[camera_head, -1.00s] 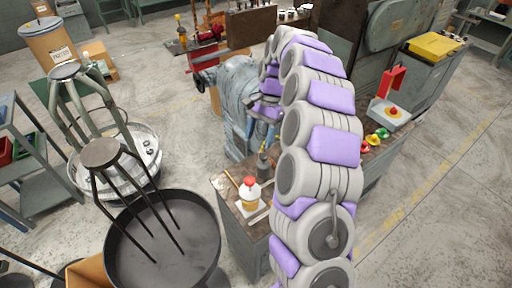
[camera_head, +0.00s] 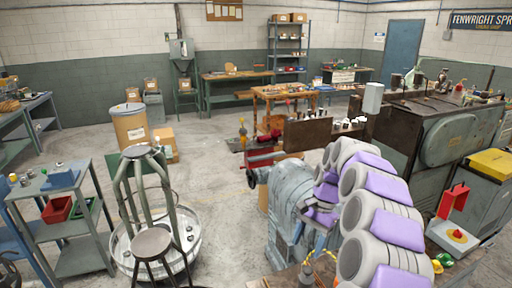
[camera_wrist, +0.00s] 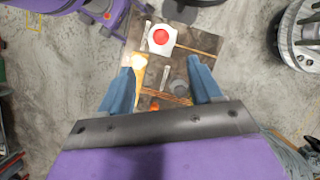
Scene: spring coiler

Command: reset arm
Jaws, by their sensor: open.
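My purple and grey arm (camera_head: 385,218) rises from the lower right in the head view and bends over to the left. In the wrist view my gripper (camera_wrist: 163,82) shows two blue fingers spread apart, with nothing held between them. It points down over a small workbench top (camera_wrist: 185,60). The fingers appear above these things; I cannot tell the exact height. In the head view the fingertips are not clear.
A grey-blue machine (camera_head: 290,195) stands close left of my arm. A stool (camera_head: 151,242) and a blue shelf cart (camera_head: 78,225) stand at the left. Open floor (camera_head: 215,160) lies beyond.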

